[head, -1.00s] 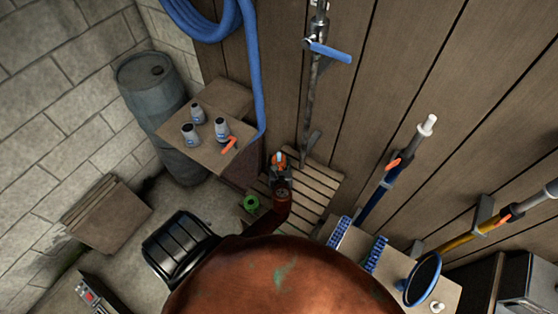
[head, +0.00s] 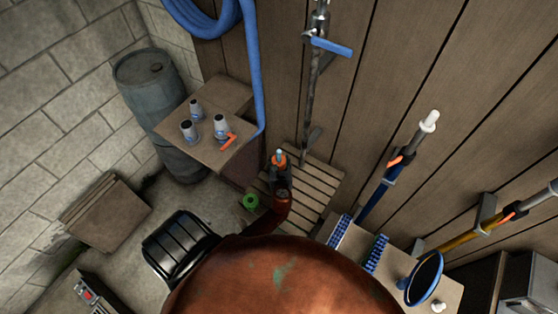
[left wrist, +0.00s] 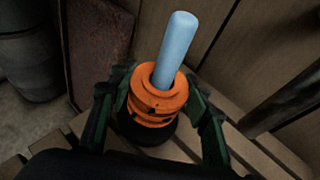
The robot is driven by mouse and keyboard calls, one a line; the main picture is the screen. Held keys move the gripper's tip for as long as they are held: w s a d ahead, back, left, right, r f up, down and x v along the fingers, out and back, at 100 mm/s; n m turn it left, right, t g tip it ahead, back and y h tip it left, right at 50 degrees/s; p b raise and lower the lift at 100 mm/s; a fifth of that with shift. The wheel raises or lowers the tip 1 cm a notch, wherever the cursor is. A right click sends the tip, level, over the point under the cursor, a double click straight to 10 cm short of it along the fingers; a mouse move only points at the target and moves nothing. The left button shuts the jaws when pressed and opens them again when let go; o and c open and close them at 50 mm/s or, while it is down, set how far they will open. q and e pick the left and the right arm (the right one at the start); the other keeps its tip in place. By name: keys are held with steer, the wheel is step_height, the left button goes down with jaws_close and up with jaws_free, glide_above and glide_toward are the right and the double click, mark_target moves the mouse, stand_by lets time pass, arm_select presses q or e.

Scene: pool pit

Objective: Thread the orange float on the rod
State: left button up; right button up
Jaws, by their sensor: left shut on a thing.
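The orange float (left wrist: 158,100) is a ribbed ring around the light blue rod (left wrist: 175,48), which sticks up out of its top in the left wrist view. A black part (left wrist: 145,132) shows beneath the float; whether they touch is unclear. My left gripper (left wrist: 158,88) is shut on the float, one dark green finger on each side. In the head view, the float (head: 280,161) and the rod's tip (head: 280,153) show small above the slatted wood, with my left gripper (head: 281,169) at them. The rod's foot is hidden. My right gripper is not in view.
A slatted wooden platform (head: 315,187) lies below. A green ring (head: 250,202) is left of my gripper. A small table (head: 173,127) with several grey containers stands at the left. A dark metal pipe (head: 309,110) runs down the plank wall close by.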

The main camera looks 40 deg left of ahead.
arm_select(q)
steer(key=shift+f, duration=0.4)
steer(key=o, duration=1.2)
steer(key=shift+o, duration=0.7)
steer(key=o, duration=0.4)
steer(key=shift+c, duration=0.2)
steer(key=shift+s, duration=0.1)
